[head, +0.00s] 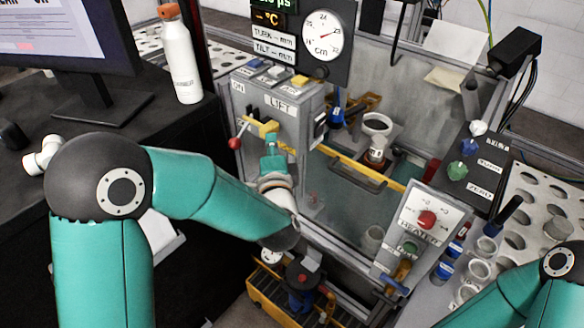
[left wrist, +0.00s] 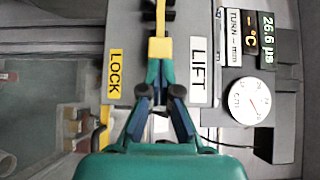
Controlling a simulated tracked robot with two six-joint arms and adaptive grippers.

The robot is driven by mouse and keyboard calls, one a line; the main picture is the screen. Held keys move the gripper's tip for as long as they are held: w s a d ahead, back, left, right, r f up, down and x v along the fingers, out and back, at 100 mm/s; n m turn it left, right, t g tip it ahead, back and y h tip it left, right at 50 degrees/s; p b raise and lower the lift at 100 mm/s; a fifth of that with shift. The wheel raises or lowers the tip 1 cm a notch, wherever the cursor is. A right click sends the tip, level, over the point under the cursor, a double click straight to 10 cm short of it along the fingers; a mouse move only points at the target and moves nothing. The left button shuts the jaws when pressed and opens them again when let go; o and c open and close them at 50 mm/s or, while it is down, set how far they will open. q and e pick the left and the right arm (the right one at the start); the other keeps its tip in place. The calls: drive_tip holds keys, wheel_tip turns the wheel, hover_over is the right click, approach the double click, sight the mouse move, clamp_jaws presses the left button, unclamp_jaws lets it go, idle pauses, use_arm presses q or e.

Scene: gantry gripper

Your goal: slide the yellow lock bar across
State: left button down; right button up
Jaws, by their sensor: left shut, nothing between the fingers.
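The yellow lock bar (head: 263,127) is on the front of the grey panel labelled LIFT. In the left wrist view the yellow bar (left wrist: 159,47) stands straight ahead, between a yellow LOCK label (left wrist: 115,73) and a white LIFT label (left wrist: 198,71). My left gripper (head: 271,138) is just below the bar in the head view. Its fingers (left wrist: 161,68) are shut and empty, with their tips at the near end of the bar. I cannot tell whether they touch it. My right gripper is out of view; only part of its arm shows at lower right.
A red-knobbed lever (head: 235,142) sticks out left of the bar. A clear-walled enclosure with a yellow rail (head: 358,168) lies to the right. A heater box (head: 418,222) stands in front of it. A white bottle (head: 181,60) stands on the black desk at left.

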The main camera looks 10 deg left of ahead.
use_arm(q)
drive_tip(key=w+d+b+v, duration=0.1)
drive_tip(key=d+b+v, duration=0.1)
drive_tip(key=v, duration=1.1)
drive_tip(key=w+a+f+g+y, duration=0.2)
drive_tip(key=a+f+g, duration=0.2)
drive_tip(key=a+f, duration=0.75)
drive_tip(key=s+f+n+g+h, duration=0.3)
drive_tip(key=f+n+g+h, duration=0.15)
drive_tip(key=f, duration=1.45)
drive_tip(key=s+d+f+n+g+h, duration=0.4)
drive_tip(key=s+d+f+n, duration=0.1)
drive_tip(key=s, duration=0.3)
drive_tip(key=s+d+f+n+g+h, duration=0.3)
drive_tip(key=s+d+n, duration=0.3)
drive_tip(key=s, duration=0.2)
drive_tip(key=shift+s+f+g+h, duration=0.35)
drive_tip(key=shift+f+h, duration=0.1)
drive_tip(key=shift+f, duration=0.4)
